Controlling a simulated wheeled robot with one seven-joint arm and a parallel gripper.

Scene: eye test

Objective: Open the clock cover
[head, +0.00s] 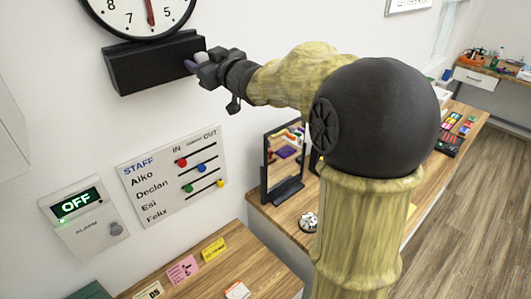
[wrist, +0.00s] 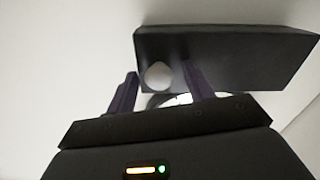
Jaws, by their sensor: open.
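The round clock (head: 138,14) with a white face, black numerals and a red hand is on the wall at the top left of the head view, cut off by the frame. A black box (head: 150,68) sits just below it; it also shows in the wrist view (wrist: 235,50). My gripper (head: 190,65) is at the box's right end. In the wrist view my gripper (wrist: 160,70) is open, with a pale round knob (wrist: 157,76) between its dark fingers. Contact with the knob cannot be told. A white curved piece behind the fingers is mostly hidden.
A staff board (head: 175,173) with coloured sliders and an alarm panel (head: 84,218) reading OFF are on the wall below.

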